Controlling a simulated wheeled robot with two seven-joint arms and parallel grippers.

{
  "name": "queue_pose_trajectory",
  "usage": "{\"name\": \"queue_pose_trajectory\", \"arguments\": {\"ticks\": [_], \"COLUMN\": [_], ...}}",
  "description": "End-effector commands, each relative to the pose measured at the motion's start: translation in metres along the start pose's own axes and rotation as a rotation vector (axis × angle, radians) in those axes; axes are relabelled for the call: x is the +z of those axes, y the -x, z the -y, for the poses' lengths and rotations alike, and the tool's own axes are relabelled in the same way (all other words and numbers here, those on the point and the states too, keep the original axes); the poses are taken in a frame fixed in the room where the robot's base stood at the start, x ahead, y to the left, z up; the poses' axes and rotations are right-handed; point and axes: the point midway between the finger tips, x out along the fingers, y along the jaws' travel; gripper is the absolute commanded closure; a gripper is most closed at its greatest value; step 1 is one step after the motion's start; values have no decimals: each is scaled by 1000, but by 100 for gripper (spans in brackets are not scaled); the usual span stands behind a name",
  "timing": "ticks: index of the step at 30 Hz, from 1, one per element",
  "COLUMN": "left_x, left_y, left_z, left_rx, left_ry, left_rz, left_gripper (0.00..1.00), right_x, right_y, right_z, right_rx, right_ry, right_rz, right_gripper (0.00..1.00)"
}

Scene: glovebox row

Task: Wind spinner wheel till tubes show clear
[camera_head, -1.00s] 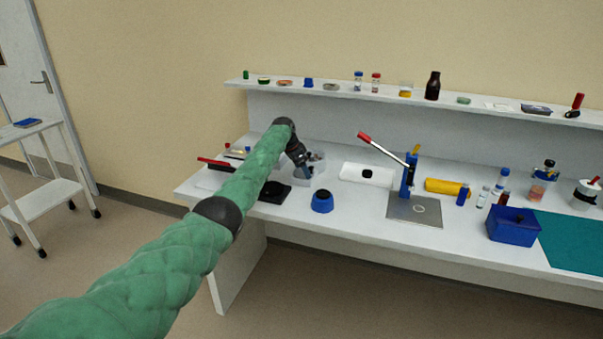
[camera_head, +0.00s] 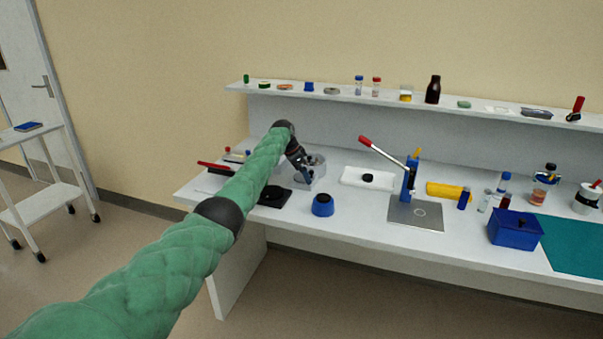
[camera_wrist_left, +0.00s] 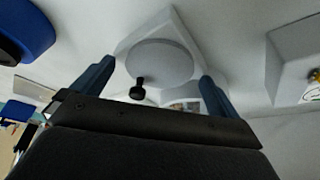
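The spinner is a pale grey box (camera_head: 319,174) on the bench, partly hidden by my left arm in the head view. In the left wrist view its round grey wheel (camera_wrist_left: 160,62) shows, with a black knob (camera_wrist_left: 137,90) on it. My left gripper (camera_head: 307,174) is at the spinner; its blue fingers (camera_wrist_left: 157,74) are apart, with the wheel and knob seen between them. I see no contact with the knob. The tubes cannot be told apart at the spinner. My right gripper is not in view.
A blue-and-black round pot (camera_head: 322,205) and a black flat device (camera_head: 273,196) stand near the spinner. A white tray (camera_head: 350,181) lies to its right, then a blue press (camera_head: 410,180) with a red-tipped lever. A shelf (camera_head: 380,95) runs behind.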

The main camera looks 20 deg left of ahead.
Motion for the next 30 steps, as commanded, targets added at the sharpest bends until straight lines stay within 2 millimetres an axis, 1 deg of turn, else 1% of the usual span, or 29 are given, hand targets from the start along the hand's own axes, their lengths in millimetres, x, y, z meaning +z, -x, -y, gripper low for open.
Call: {"name": "queue_pose_trajectory", "arguments": {"ticks": [6,10,14,21,25,30], "left_x": [0,0,1,1,1,1], "left_y": [0,7,24,59,72,77], "left_z": [0,0,1,0,1,1], "left_rx": [0,-1,-2,-1,0,0], "left_ry": [0,-1,-1,-1,0,1], "left_rz": [0,-1,-1,-1,-1,0], "left_gripper": [1,1,1,1,1,1], "right_x": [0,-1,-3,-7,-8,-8], "right_y": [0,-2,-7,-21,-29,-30], "right_z": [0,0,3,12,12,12], "right_rx": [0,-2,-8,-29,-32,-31], "right_ry": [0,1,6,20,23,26], "right_rz": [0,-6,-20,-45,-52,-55], "right_gripper": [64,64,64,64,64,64]}}
